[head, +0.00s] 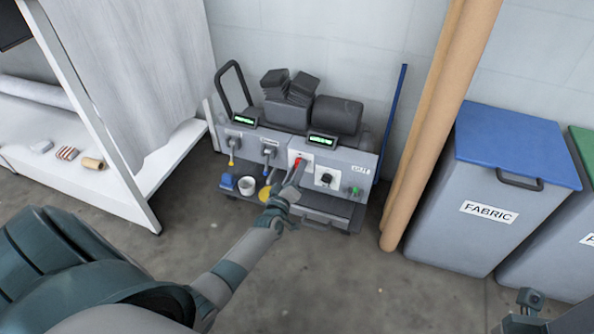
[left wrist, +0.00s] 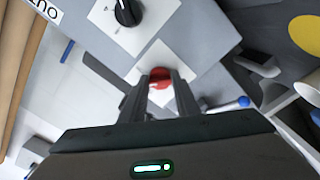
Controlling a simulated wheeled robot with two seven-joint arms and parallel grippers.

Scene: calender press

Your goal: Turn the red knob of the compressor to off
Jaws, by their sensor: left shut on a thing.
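The compressor (head: 338,165) is a grey cart-like unit against the wall, with a front panel of several controls. Its red knob (head: 297,160) sits on a white plate in the middle of that panel, mostly hidden by my gripper. My left gripper (head: 299,168) reaches the panel and is shut on the red knob. In the left wrist view the red knob (left wrist: 160,75) shows between the two fingertips (left wrist: 163,83). The knob's pointer and setting are hidden. My right gripper (head: 530,300) shows in part at the lower right, away from the compressor; its jaws are unclear.
A black knob (head: 326,179) on a white plate and a green knob (head: 354,190) are right of the red one. A shelf below holds a white cup (head: 247,185). A brown roll (head: 430,140) and a blue-lidded FABRIC bin (head: 480,212) stand right. The floor in front is clear.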

